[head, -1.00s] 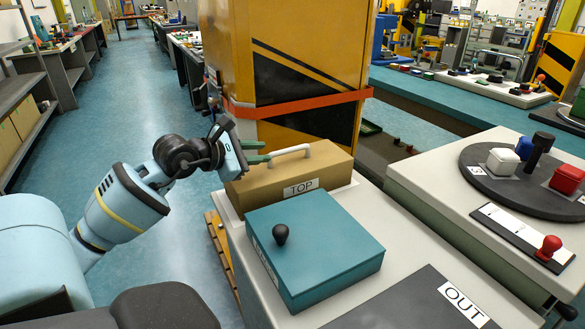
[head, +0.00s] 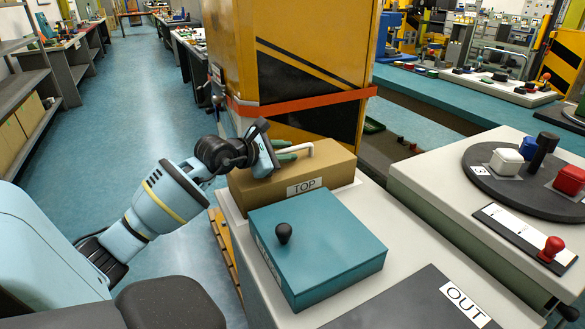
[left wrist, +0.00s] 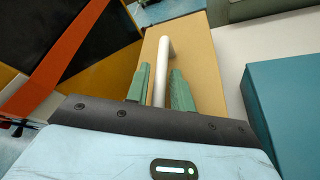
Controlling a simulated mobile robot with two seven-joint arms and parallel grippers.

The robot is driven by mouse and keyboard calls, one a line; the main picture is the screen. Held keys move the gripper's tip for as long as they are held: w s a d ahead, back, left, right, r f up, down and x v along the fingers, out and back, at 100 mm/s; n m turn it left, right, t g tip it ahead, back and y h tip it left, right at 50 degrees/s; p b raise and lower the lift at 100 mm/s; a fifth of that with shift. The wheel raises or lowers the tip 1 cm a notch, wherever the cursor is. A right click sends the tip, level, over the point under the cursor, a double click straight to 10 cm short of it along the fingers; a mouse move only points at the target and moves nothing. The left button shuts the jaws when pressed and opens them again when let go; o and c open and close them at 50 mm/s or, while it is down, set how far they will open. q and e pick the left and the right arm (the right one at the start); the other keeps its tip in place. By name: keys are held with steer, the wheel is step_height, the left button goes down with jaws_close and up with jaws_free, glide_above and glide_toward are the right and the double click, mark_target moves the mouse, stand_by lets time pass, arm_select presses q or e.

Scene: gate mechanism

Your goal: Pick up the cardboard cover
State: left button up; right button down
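The cardboard cover (head: 330,165) is a brown box labelled TOP, with a white bar handle (head: 308,148) on its top. It sits upright at the far left end of the light grey bench. My left gripper (head: 288,152) is at the handle's near-left part. In the left wrist view the white handle (left wrist: 163,62) runs between the two green fingers of my left gripper (left wrist: 160,82), with a narrow gap beside it, so the gripper is open around it. The cover's top (left wrist: 198,60) shows beneath. My right gripper is not in view.
A teal box (head: 325,248) with a black knob stands close in front of the cover. A yellow-and-black post (head: 290,60) with an orange band rises just behind it. A dark OUT panel (head: 415,305) lies nearer. A dark round turntable (head: 500,180) with colored blocks is at right.

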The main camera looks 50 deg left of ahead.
arm_select(q)
steer(key=shift+w, duration=0.1)
jaws_close()
steer(key=shift+r, duration=0.15)
stand_by(0.3)
